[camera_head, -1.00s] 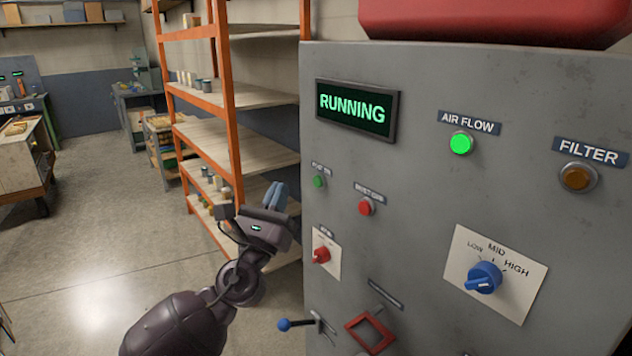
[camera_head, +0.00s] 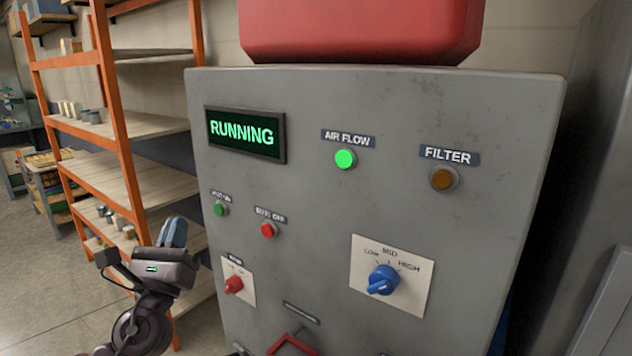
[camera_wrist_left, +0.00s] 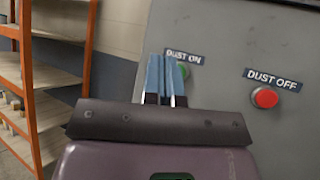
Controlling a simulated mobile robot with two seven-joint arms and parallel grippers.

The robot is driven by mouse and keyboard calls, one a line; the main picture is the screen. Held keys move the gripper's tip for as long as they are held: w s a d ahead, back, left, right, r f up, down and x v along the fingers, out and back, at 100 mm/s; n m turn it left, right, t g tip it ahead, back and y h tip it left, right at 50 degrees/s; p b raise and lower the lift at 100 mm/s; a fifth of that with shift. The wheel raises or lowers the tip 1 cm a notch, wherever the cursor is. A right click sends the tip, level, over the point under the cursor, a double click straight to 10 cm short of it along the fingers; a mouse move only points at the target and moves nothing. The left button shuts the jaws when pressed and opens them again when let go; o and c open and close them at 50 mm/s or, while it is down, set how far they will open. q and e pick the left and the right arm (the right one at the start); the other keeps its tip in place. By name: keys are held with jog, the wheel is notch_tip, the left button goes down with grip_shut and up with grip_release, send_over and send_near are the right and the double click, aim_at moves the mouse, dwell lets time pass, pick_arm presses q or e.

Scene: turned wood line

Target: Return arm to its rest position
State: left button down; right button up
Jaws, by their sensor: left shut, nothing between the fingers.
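My left gripper (camera_head: 174,232) is in the lower left of the head view, beside the left edge of the grey control cabinet (camera_head: 480,230). Its blue fingertips point up and are together, with nothing between them. In the left wrist view the shut fingers (camera_wrist_left: 166,78) stand in front of the cabinet's left edge. They partly cover the green DUST ON button (camera_wrist_left: 183,70). The red DUST OFF button (camera_wrist_left: 265,98) is clear to the right. My right gripper is not in view.
The cabinet display (camera_head: 244,134) reads RUNNING and the AIR FLOW lamp (camera_head: 345,159) glows green. A blue knob (camera_head: 383,280) and a red switch (camera_head: 233,284) stick out from the panel. Orange-framed shelving (camera_head: 113,120) stands behind my left gripper. Open floor (camera_head: 40,290) lies at the far left.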

pick_arm(q)
notch_tip(320, 180, down, 18)
jog(key=s+n+g, duration=0.1)
jog(key=n+g, duration=0.6)
jog(key=n, duration=1.6)
jog(key=s+f+n+g, duration=0.6)
jog(key=s+f+n, duration=0.4)
jog(key=s+f, duration=1.1)
jog(key=shift+s+d+f+n, duration=0.35)
jog(key=shift+d+f+n, duration=0.05)
jog(key=shift+f, duration=0.4)
